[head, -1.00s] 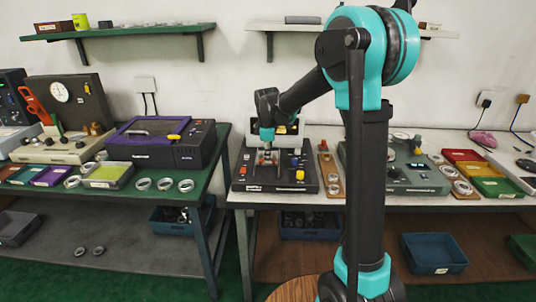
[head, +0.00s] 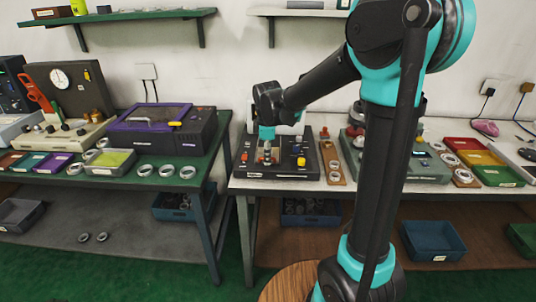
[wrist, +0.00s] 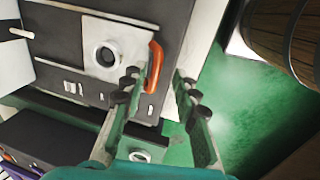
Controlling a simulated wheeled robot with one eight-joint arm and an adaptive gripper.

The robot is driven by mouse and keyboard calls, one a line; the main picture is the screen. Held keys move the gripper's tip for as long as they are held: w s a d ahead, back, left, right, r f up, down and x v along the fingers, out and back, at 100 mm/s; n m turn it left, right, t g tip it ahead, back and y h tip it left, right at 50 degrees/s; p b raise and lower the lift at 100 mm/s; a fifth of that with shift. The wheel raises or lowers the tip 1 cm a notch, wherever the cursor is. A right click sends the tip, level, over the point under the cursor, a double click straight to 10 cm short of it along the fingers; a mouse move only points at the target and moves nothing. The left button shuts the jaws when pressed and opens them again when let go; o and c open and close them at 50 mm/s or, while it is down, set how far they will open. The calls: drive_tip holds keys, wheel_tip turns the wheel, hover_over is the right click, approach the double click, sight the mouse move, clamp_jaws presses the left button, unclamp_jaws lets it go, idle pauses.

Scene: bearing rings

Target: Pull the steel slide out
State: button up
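The steel slide (wrist: 124,40) is a pale flat plate set in a dark machine (wrist: 52,45) in the wrist view. A round ring with a dark centre (wrist: 106,54) sits on it. An orange-red handle (wrist: 154,68) stands at the plate's right edge. My gripper (wrist: 160,78) is open, its fingers on either side of the handle in this view. The handle is closer to the left finger; I cannot tell whether they touch. In the head view my gripper (head: 266,157) is over the black machine (head: 285,172) and hides the slide.
The white table (head: 345,183) also carries a wooden ring stand (head: 333,165) and a green-grey machine (head: 395,178). A purple-lidded box (head: 150,128) and loose rings stand on the green table at left. Green floor (wrist: 232,105) is open beside the machine.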

wheel_tip(320, 180, up, 12)
drive_tip(key=s, duration=0.2)
idle(0.6)
